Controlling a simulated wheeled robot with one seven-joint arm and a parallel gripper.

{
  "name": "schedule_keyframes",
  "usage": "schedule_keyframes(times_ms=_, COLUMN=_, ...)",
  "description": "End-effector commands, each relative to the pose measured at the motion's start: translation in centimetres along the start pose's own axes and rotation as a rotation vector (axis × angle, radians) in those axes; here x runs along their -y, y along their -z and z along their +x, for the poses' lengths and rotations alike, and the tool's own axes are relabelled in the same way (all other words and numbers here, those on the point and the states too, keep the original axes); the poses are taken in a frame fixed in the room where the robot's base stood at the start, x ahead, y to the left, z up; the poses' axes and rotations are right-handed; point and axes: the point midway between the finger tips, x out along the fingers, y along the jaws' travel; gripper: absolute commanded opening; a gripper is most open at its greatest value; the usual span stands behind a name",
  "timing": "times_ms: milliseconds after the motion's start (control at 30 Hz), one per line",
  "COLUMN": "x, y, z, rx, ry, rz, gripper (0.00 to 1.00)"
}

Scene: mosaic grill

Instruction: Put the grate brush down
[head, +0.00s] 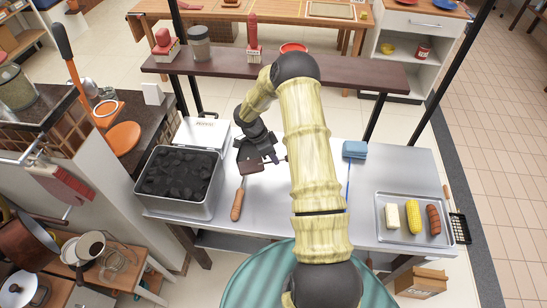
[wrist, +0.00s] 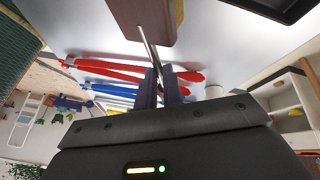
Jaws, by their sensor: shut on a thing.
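The grate brush has a reddish-brown block head (head: 251,168) with a thin metal rod running right from it. In the wrist view its block (wrist: 143,14) is large at the top, with a yellowish strip along one side. My gripper (head: 273,158) is shut on the rod, and the wrist view shows the rod between the two fingers (wrist: 163,78). The brush is over the left-middle of the steel table (head: 275,205); I cannot tell whether it touches the top. Its far handle end is hidden by my arm.
A wooden-handled tool (head: 237,204) lies just below the brush head. A charcoal bin (head: 181,208) stands left; a food tray (head: 407,240) and blue cloth (head: 354,149) are right. Red (wrist: 120,70) and blue tools (wrist: 108,90) show beyond my fingers. A dark shelf (head: 340,75) runs behind.

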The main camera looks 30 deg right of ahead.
Motion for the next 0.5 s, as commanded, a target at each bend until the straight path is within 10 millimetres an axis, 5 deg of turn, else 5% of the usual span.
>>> schedule_keyframes(times_ms=500, x=0.25, y=-0.49, z=1.12, rx=0.001, ry=0.0, rz=0.001, gripper=0.0)
